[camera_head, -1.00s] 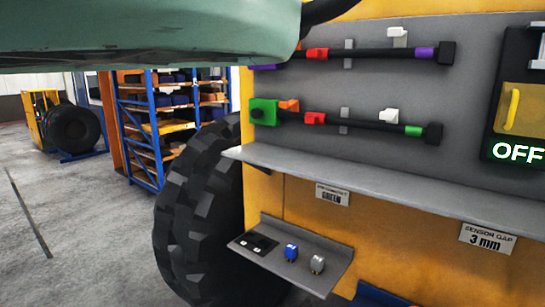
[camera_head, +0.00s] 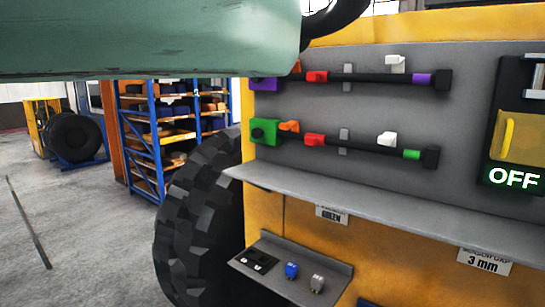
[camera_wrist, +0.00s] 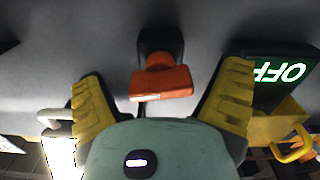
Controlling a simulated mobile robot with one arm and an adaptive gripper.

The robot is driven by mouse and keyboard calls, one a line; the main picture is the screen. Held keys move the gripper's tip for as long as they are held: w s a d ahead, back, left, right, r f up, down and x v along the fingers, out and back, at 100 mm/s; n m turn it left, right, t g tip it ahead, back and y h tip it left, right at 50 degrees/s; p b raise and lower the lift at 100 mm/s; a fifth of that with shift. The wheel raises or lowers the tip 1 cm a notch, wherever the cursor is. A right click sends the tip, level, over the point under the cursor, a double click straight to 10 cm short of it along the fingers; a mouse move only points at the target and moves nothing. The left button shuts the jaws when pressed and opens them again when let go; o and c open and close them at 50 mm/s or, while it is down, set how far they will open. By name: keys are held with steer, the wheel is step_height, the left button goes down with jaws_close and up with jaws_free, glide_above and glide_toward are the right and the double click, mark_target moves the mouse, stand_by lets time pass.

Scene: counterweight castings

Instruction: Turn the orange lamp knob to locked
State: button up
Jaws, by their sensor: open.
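An orange knob (camera_wrist: 162,82) on a dark mount (camera_wrist: 160,42) shows in the wrist view, on a grey surface near the lit OFF display (camera_wrist: 285,72). My gripper (camera_wrist: 160,75) is open, with one yellow finger on each side of the knob. Gaps show between both fingers and the knob, and nothing is held. The distance to the knob in depth is unclear. I cannot read any lock marking on it. In the head view my gripper is out of sight, and I cannot surely pick out this knob there.
The grey panel carries two dark bars with purple (camera_head: 431,79) and green (camera_head: 265,131) ends. The OFF display (camera_head: 513,177) and a yellow handle (camera_head: 503,139) are at the right. A grey ledge (camera_head: 370,204) juts out below. A large tyre (camera_head: 200,220) stands left of the panel.

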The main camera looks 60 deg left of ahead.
steer(key=c, duration=1.2)
steer(key=shift+f+m+b, duration=0.25)
steer(key=shift+m+b, duration=0.05)
steer(key=shift+b, duration=0.8)
steer(key=shift+r+m+b, duration=0.3)
steer(key=shift+m+b, duration=0.4)
steer(key=shift+b, duration=0.25)
steer(key=o, duration=1.2)
steer(key=shift+s, duration=0.1)
steer(key=shift+v, duration=3.15)
steer(key=shift+s+d, duration=0.15)
steer(key=shift+s, duration=0.35)
